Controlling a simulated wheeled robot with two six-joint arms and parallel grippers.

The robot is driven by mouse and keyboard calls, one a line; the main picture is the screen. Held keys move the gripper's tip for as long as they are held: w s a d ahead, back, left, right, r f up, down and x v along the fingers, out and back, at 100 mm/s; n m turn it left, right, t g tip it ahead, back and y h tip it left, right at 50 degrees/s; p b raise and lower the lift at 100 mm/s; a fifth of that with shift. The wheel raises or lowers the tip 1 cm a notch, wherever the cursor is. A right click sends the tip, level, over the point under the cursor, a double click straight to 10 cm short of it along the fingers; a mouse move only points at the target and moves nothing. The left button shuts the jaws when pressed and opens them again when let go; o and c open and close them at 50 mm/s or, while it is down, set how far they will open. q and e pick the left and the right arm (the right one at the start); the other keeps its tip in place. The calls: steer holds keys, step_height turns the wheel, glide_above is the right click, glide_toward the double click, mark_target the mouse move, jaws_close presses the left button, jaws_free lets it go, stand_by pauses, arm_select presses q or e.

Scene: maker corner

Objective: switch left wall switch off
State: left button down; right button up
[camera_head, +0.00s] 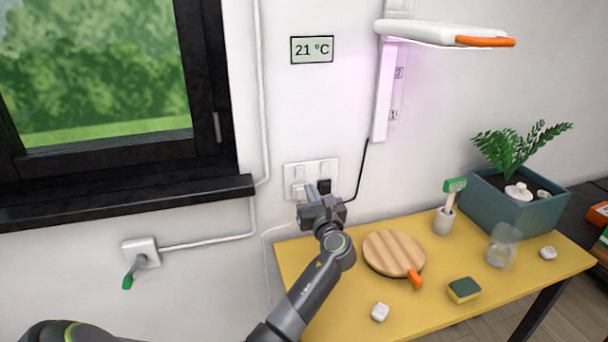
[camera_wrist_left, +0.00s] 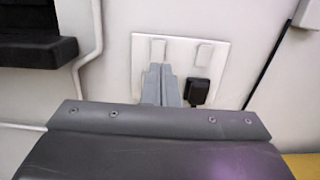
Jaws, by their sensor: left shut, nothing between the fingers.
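The white wall plate (camera_head: 330,168) is on the wall above the yellow table's back left edge. It carries a left wall switch (camera_head: 299,171) and a right switch (camera_head: 325,168) side by side, with sockets below. In the left wrist view the left switch (camera_wrist_left: 158,50) and right switch (camera_wrist_left: 204,54) both show above my fingers. My left gripper (camera_head: 312,190) is shut and empty, its fingertips in front of the plate's lower left part, just below the left switch. Whether they touch the plate is not clear. The right gripper is not in view.
A black plug (camera_wrist_left: 197,91) with a cable sits in the right socket. The yellow table (camera_head: 345,300) holds a round wooden board (camera_head: 393,252), a sponge (camera_head: 464,289), a glass (camera_head: 502,246) and a planter (camera_head: 515,210). A window sill (camera_head: 120,202) juts out at left.

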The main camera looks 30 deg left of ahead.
mark_target(301, 170)
arm_select(q)
steer(key=x, duration=0.7)
steer(key=shift+p, duration=0.4)
